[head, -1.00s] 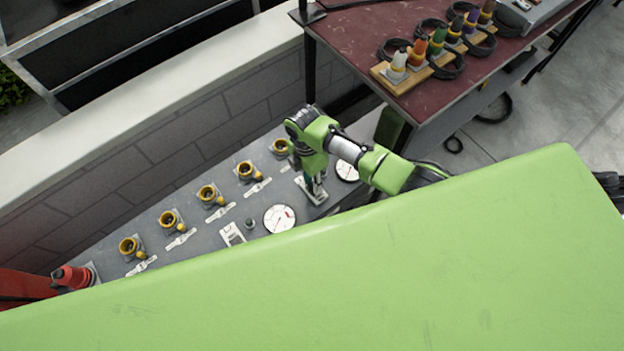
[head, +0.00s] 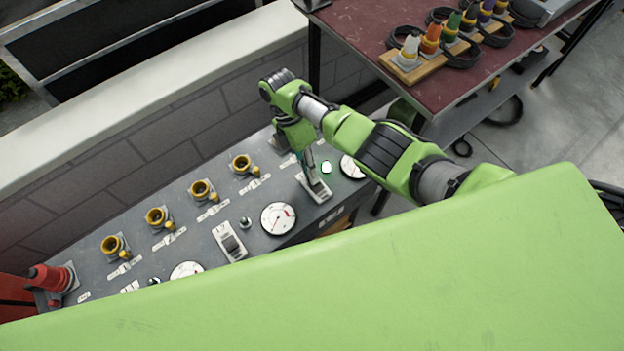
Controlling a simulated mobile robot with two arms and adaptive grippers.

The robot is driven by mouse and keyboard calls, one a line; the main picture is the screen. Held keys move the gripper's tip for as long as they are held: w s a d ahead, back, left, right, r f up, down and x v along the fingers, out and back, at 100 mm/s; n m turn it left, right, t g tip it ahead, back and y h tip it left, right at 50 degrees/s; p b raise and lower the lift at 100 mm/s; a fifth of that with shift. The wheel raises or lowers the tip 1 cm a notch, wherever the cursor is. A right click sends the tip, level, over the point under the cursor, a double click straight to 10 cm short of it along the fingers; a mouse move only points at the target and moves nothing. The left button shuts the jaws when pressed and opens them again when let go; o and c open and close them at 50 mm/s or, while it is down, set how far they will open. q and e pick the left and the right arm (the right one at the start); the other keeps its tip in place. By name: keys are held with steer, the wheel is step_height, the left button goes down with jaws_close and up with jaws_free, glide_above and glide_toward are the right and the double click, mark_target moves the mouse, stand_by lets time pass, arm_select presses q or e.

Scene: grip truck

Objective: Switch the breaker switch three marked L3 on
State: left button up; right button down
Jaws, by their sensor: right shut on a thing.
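A grey panel (head: 190,255) runs along the low wall. A breaker switch (head: 318,193) in a pale plate sits toward its right end, between two round dials. My right gripper (head: 309,168) points down at this switch from above and is shut on it; the fingertips are small and partly hidden. The switch markings are too small to read, so I cannot tell which is L3. My left gripper is out of view.
Yellow sockets (head: 201,190) line the panel's back edge. A white dial (head: 278,218) lies between the switches. A red plug (head: 52,279) stands at the left end. A dark red table (head: 370,42) with coloured connectors (head: 430,38) is behind right. My green body hides the front.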

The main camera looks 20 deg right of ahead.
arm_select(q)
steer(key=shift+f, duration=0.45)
arm_select(e)
steer(key=c, duration=2.2)
jaws_free()
steer(key=shift+o, duration=0.2)
steer(key=v, duration=1.2)
steer(key=shift+w, duration=0.25)
steer(key=shift+s+a+f, duration=0.1)
steer(key=shift+f, duration=0.1)
